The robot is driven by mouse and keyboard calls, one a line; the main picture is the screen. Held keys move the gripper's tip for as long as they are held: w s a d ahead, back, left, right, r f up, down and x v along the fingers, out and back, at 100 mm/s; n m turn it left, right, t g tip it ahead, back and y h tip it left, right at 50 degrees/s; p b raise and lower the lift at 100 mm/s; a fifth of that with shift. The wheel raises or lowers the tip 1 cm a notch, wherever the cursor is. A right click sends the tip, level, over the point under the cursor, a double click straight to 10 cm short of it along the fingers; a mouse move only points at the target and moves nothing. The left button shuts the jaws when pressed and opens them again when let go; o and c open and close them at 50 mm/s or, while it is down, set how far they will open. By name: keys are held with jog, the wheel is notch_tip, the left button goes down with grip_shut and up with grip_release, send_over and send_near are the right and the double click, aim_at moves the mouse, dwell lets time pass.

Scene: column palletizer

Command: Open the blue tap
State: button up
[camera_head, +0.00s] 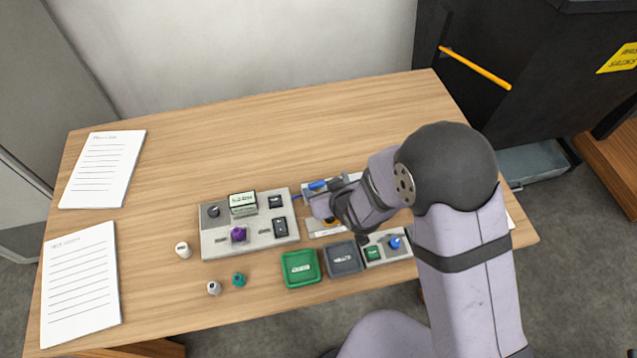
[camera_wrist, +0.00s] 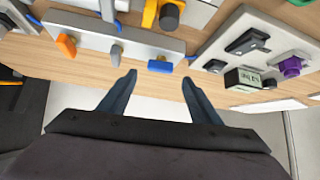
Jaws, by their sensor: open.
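The blue tap (camera_wrist: 160,67) has a short blue handle and sits at one end of a grey panel (camera_wrist: 180,48) in the wrist view. A grey tap (camera_wrist: 116,54) and an orange tap (camera_wrist: 66,45) stand in line with it. In the head view the blue handle (camera_head: 317,185) shows just beyond my gripper, which covers much of the panel. My gripper (camera_wrist: 158,77) is open and empty. In the wrist view its fingertips appear on either side of the blue tap, slightly below it in the picture. I cannot tell whether they touch it.
A control box (camera_head: 265,240) with a purple knob and switches stands left of my gripper. In front are a green tray (camera_head: 300,268), a grey tray (camera_head: 343,259) and a small board with a blue knob (camera_head: 394,242). The back of the table (camera_head: 260,140) is clear.

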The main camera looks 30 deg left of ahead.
aim_at(317, 184)
jog(key=shift+p+x, duration=0.7)
jog(key=shift+x, duration=1.9)
jog(key=shift+a, duration=0.1)
jog(key=c, duration=1)
